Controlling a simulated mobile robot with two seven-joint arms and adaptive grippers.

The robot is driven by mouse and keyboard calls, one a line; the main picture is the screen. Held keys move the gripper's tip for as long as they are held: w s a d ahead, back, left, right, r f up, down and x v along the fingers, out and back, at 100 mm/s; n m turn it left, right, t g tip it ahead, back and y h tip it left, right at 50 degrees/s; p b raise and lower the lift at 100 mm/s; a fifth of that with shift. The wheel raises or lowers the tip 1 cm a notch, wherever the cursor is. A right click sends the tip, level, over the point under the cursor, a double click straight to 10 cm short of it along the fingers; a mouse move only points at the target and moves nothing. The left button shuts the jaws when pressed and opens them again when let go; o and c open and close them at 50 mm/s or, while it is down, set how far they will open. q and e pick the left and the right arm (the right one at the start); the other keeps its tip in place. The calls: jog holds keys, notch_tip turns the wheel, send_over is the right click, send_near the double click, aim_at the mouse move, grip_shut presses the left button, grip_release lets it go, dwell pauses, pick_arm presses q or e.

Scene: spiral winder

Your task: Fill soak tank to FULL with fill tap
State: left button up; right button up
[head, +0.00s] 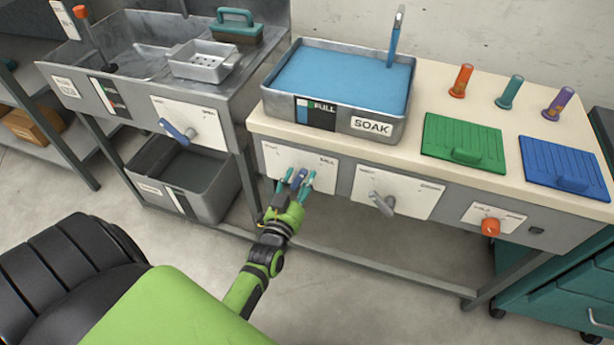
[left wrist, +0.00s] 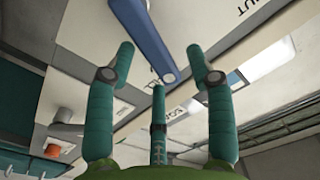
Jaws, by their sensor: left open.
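The soak tank (head: 343,80) is a grey metal basin marked SOAK on the cream bench, with blue liquid high inside. Its front gauge (head: 315,112) has a FULL mark near the top and a blue strip; the exact level is too small to read. Below it, a white panel (head: 279,158) carries a blue lever (head: 299,177), apparently the fill tap. My left gripper (head: 296,186) is open at this lever, its teal fingers around the lever's lower end. In the left wrist view the blue lever (left wrist: 145,40) lies just beyond the spread fingers (left wrist: 160,62). My right gripper is out of view.
A grey lever (head: 382,203) and an orange knob (head: 490,227) sit on panels to the right. Green (head: 464,144) and blue (head: 566,167) boards lie on the bench. A sink (head: 130,60) with another blue lever (head: 178,132) stands left. A grey bin (head: 190,180) is below it.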

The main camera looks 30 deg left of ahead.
pick_arm(q)
jog(key=shift+x, duration=0.85)
jog(key=shift+w, duration=0.2)
grip_shut()
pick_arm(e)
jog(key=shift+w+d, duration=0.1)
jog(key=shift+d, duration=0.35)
